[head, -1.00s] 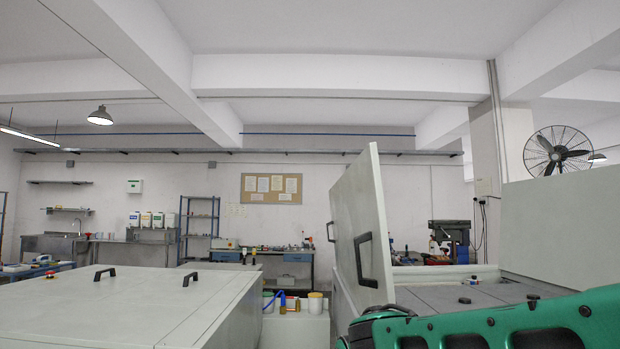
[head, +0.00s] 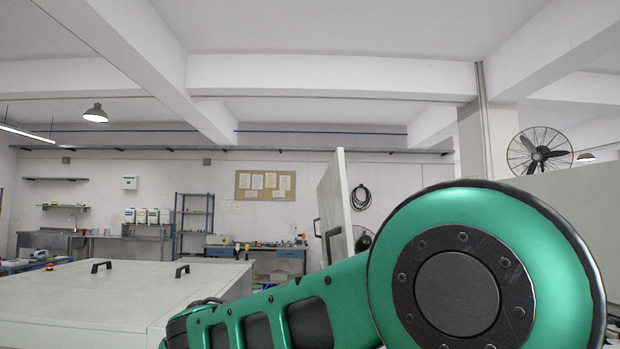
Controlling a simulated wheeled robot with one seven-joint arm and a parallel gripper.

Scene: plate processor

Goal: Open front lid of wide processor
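A pale grey lid panel (head: 335,205) stands raised, nearly upright, right of centre in the head view. A dark handle (head: 331,243) sits on its left side, partly hidden by my green arm. My arm's links cross the lower right and hide most of the machine below the lid. My gripper is not visible, so I cannot tell whether it touches anything. To the left is a wide pale grey machine (head: 120,300) with its flat top closed; it carries two dark handles (head: 101,266) and (head: 181,270).
A red button (head: 49,266) is on the left machine's far edge. A bench (head: 290,262), a blue shelf rack (head: 193,225) and a sink counter (head: 50,240) line the back wall. A black fan (head: 540,150) stands at the right.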

